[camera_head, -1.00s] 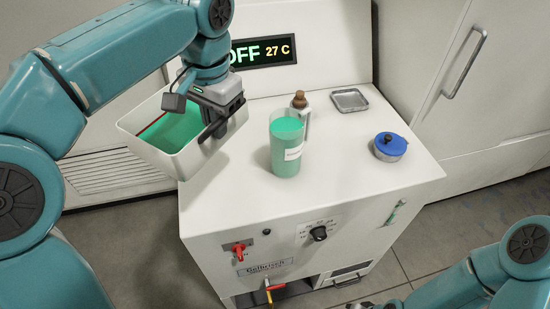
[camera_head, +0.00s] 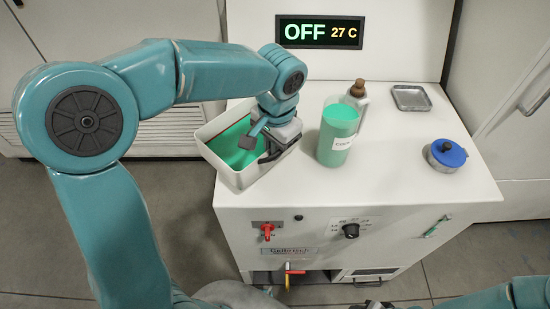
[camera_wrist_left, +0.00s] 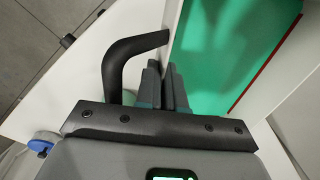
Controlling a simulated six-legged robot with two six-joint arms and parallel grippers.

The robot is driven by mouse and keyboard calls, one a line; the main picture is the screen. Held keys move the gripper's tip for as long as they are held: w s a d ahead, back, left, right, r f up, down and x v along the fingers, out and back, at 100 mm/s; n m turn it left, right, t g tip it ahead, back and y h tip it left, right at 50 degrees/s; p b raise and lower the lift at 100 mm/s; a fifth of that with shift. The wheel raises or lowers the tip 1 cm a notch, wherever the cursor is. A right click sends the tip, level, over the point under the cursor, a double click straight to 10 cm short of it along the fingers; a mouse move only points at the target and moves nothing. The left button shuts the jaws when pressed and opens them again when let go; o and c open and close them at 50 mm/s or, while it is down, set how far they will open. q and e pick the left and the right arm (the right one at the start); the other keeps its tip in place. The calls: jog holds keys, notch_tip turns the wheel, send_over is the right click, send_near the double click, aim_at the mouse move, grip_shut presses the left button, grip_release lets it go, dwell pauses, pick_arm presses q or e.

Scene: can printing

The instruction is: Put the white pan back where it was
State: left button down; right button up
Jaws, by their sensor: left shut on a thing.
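The white pan (camera_head: 222,169) holds green liquid and is at the left end of the white machine's top (camera_head: 300,195) in the head view. I cannot tell whether its base touches the top. My left gripper (camera_head: 272,150) is shut on the pan at its right side, by the black handle. In the left wrist view the fingers (camera_wrist_left: 166,88) are close together beside the pan wall, with the curved handle (camera_wrist_left: 122,62) and green inside the pan (camera_wrist_left: 285,75). My right gripper (camera_head: 372,304) shows only as a dark tip at the bottom edge; its jaws are unclear.
A beaker (camera_head: 337,138) of green liquid stands right of the pan. Behind it is a brown-capped bottle (camera_head: 357,97). A small metal tray (camera_head: 411,98) and a blue-lidded pot (camera_head: 447,155) are farther right. The display (camera_head: 320,32) reads OFF, 27 C.

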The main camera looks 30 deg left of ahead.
aim_at(275, 164)
pick_arm(q)
jog(key=shift+w+f, duration=0.15)
jog(key=shift+f, duration=0.25)
notch_tip(275, 164, down, 4)
jog(key=shift+w+d+r, duration=0.1)
jog(key=shift+r, duration=0.15)
jog(key=shift+f, duration=0.25)
jog(key=shift+f, duration=0.2)
jog(key=c, duration=1.3)
grip_release()
jog(key=shift+o, duration=0.2)
